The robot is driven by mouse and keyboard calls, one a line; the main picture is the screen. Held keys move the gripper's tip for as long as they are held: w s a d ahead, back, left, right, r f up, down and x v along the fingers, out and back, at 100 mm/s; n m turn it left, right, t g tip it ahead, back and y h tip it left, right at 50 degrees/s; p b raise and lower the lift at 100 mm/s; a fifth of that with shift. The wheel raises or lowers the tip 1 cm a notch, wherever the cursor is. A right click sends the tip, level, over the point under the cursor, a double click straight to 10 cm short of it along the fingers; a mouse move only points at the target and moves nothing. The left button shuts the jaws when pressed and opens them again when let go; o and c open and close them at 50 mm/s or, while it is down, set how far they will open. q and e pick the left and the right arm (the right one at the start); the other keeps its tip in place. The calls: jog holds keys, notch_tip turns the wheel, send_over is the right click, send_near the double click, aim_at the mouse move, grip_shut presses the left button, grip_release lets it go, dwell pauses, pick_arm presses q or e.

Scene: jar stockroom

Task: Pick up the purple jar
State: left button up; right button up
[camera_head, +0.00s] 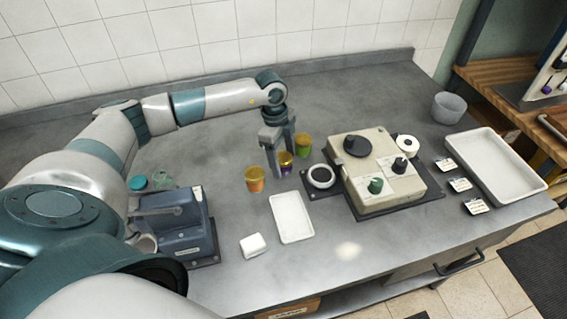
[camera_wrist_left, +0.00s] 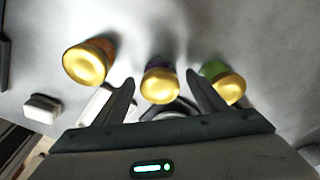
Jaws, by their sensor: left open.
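The purple jar (camera_head: 286,164) stands upright on the grey counter, with a gold lid. It stands between an orange jar (camera_head: 255,180) on the left and a green jar (camera_head: 303,145) on the right, both gold-lidded. My left gripper (camera_head: 282,164) is open and points down at the purple jar. In the left wrist view the purple jar's lid (camera_wrist_left: 160,86) shows between the two spread fingers (camera_wrist_left: 160,88), with a gap on each side. The orange jar (camera_wrist_left: 90,64) and green jar (camera_wrist_left: 225,84) lie outside the fingers. My right gripper is not in view.
A white tray (camera_head: 291,218) lies in front of the jars. A beige machine with knobs (camera_head: 384,190) stands right, beside a round dish (camera_head: 320,177). A blue device (camera_head: 175,224) and white block (camera_head: 252,245) are left. A large tray (camera_head: 512,187) is far right. The counter behind the jars is clear.

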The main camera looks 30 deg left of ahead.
aim_at(285, 157)
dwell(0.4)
pick_arm(q)
jog(key=c, duration=1.3)
jog(key=shift+o, duration=0.2)
jog(key=shift+r, duration=0.15)
jog(key=shift+r+b, duration=0.55)
notch_tip(285, 157, up, 2)
jog(key=shift+w+r+b, duration=0.1)
jog(key=shift+r+b, duration=0.1)
jog(key=shift+b, duration=0.5)
jog(key=d+r+b, duration=0.4)
jog(key=d+r, duration=0.3)
jog(key=d, duration=0.4)
jog(key=shift+w+d+r, duration=0.15)
jog(key=shift+d, duration=0.2)
